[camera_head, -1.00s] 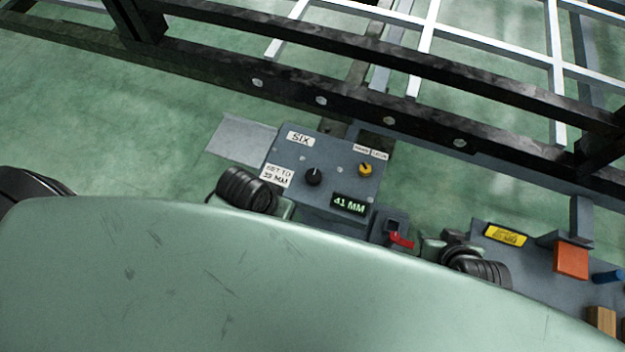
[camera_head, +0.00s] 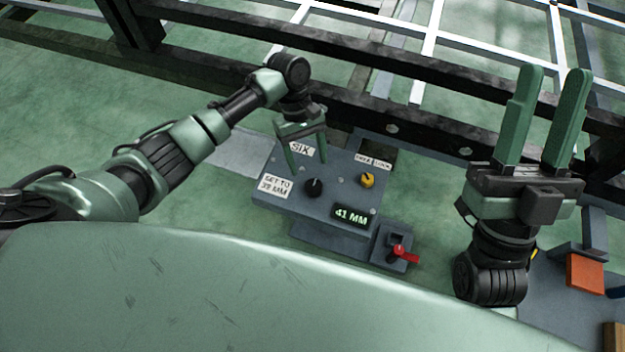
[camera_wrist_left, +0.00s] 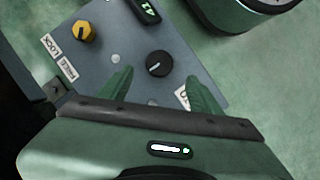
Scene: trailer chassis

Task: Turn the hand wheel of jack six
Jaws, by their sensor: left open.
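A SET TO label (camera_head: 275,188) seems to say 39 MM. My left gripper (camera_head: 308,169) is open and empty above the panel, just beyond the black knob. In the left wrist view, the black knob (camera_wrist_left: 159,63) lies just ahead of the gap between the fingertips (camera_wrist_left: 160,77). My right gripper (camera_head: 554,75) is open and empty, fingers pointing up the picture.
A red-handled switch (camera_head: 403,252) sits on a small box right of the panel. Dark chassis beams (camera_head: 400,125) run behind the panel. An orange block (camera_head: 584,273) lies on a grey surface at the lower right. Green floor is open at the left.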

